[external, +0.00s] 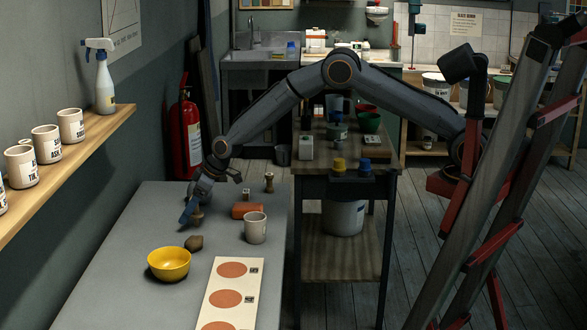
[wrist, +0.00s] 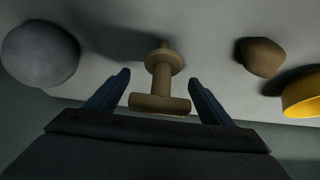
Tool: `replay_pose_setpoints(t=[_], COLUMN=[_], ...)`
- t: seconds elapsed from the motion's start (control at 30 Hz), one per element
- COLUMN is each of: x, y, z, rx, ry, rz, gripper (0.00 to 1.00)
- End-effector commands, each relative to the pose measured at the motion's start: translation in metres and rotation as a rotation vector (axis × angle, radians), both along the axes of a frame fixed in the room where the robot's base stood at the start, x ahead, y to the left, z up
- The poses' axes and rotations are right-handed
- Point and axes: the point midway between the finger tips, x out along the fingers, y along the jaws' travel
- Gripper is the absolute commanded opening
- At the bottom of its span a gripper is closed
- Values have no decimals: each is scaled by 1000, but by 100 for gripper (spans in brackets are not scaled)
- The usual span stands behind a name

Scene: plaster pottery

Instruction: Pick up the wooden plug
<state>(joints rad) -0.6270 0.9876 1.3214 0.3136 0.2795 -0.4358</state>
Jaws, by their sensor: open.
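A wooden plug (wrist: 162,80), tan with a wide flat end, a collar and a narrow stem, shows in the middle of the wrist view. My gripper (wrist: 159,78) is open, with one blue finger on each side of the plug. Gaps show between the fingers and the plug, and the wide end is nearest the palm. In the external view my gripper (external: 189,213) is low over the grey table, and the plug (external: 197,215) shows beside the fingers, partly hidden by them.
A brown lump (external: 194,243) and a yellow bowl (external: 169,263) lie nearer the camera. A terracotta block (external: 247,210), a mug (external: 255,228) and a small wooden piece (external: 269,182) stand to the right. A grey rounded thing (wrist: 40,53) is left in the wrist view.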

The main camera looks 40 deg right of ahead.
Motion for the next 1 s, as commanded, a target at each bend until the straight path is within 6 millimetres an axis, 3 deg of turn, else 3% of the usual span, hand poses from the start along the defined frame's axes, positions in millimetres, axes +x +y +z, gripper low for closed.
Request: replay_pose_setpoints(t=[0.2,0.47,0.83,1.0], x=[0,0,0,1], y=[0,0,0,0], z=[-1,0,5,24], rx=[-1,-1,1,2], ry=[1,1,1,-3], rz=[0,0,1,1], gripper=[73,31,31,31])
